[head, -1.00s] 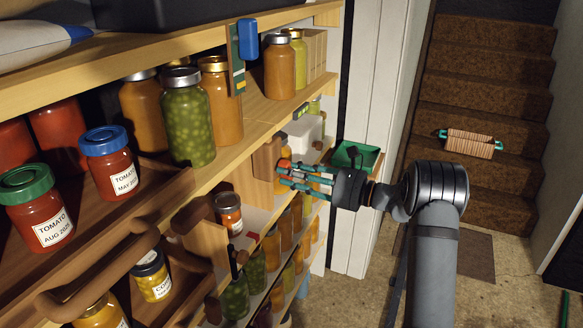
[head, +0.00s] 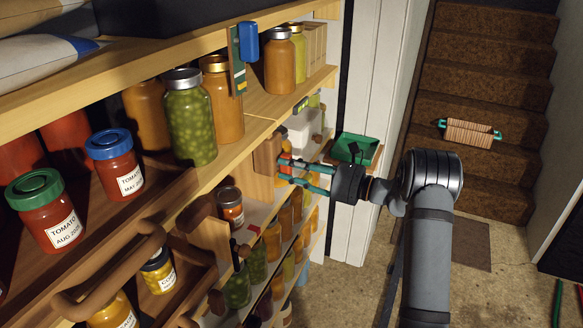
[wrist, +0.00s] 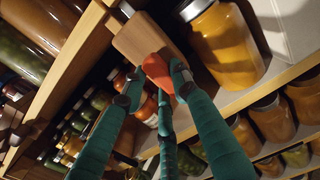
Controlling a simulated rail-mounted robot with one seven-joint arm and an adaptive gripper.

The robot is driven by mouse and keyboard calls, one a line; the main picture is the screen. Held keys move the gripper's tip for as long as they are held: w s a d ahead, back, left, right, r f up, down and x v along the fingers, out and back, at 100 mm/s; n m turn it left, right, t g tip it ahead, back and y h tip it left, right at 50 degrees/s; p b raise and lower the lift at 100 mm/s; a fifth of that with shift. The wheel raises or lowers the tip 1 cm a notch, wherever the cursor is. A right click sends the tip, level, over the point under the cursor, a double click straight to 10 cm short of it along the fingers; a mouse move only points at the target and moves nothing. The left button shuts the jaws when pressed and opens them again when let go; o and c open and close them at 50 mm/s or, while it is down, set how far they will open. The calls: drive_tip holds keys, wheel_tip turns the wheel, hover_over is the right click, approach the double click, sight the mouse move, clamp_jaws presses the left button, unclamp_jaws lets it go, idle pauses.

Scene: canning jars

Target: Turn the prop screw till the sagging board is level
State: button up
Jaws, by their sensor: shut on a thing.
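My gripper (head: 281,169) reaches in from the right below the long wooden board (head: 245,132) of the shelf. In the wrist view, its teal fingers (wrist: 158,78) are closed around a red-orange knob (wrist: 156,68), which I take for the prop screw's handle. The knob sits against a wooden block (wrist: 146,38); this block also shows under the board in the head view (head: 266,158). The screw's thread is hidden. A small level with a yellow-green vial (head: 301,105) is on the board's front edge; its bubble is too small to read.
Jars stand close by on the board, including a green one (head: 189,118) and an orange one (head: 279,60). More jars (wrist: 228,45) sit near my fingers. A green tray (head: 355,150) is behind my wrist.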

drive_tip(key=o, duration=1.1)
drive_tip(key=shift+c, duration=0.2)
drive_tip(key=shift+o, duration=0.5)
drive_tip(key=v, duration=1.2)
drive_tip(key=x, duration=1.2)
